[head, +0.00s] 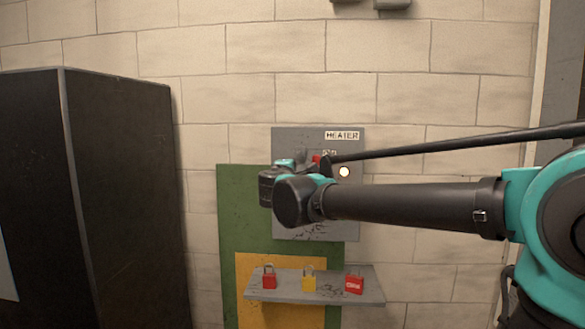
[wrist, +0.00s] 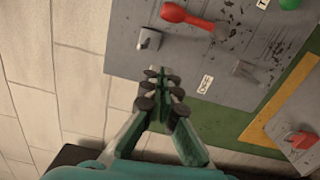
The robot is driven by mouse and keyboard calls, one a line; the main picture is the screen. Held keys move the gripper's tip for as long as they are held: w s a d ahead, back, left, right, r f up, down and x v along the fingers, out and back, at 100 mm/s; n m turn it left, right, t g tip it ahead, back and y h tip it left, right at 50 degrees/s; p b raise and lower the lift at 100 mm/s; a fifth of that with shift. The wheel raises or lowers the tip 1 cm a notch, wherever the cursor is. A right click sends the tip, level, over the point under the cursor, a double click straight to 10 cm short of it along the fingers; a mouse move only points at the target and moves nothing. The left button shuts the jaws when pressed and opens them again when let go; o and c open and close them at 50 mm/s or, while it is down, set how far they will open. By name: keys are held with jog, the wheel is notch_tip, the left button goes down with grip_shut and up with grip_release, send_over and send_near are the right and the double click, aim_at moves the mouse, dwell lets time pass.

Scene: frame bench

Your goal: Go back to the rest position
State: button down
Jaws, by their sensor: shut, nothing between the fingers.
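My gripper (wrist: 160,78) is shut and empty in the wrist view, its fingertips over the lower edge of the grey panel (wrist: 190,70). I cannot tell whether they touch it. A red-ended handle (wrist: 188,17) and a grey block (wrist: 149,39) sit on the panel just above the fingertips. An "OFF" label (wrist: 205,85) is to their right. In the head view the grey panel (head: 290,142) carries a "HEATER" label (head: 342,135) and a lit white lamp (head: 344,172). My arm and wrist cover the panel's middle there and largely hide the gripper.
A grey shelf (head: 325,298) below holds a red padlock (head: 269,281), a yellow padlock (head: 309,283) and a red padlock with a tag (head: 354,285). Green (head: 231,220) and yellow boards (head: 246,263) are behind. A dark cabinet (head: 120,200) stands left.

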jog(key=s+d+f+m+g+h, duration=0.1)
jog(key=s+d+f+m+g, duration=0.25)
jog(key=d+f, duration=0.5)
jog(key=s+d+f+m+g+h, duration=0.15)
jog(key=d+f+m, duration=0.25)
jog(key=d+f, duration=0.4)
jog(key=s+d+f+m+g+h, duration=0.1)
jog(key=s+d+f+m+g, duration=0.25)
jog(key=d+f, duration=0.45)
jog(key=s+f+m+g+y, duration=0.5)
jog(key=s+f+m, duration=0.2)
jog(key=s+f, duration=1.3)
notch_tip(320, 180, down, 2)
jog(key=shift+d, duration=0.1)
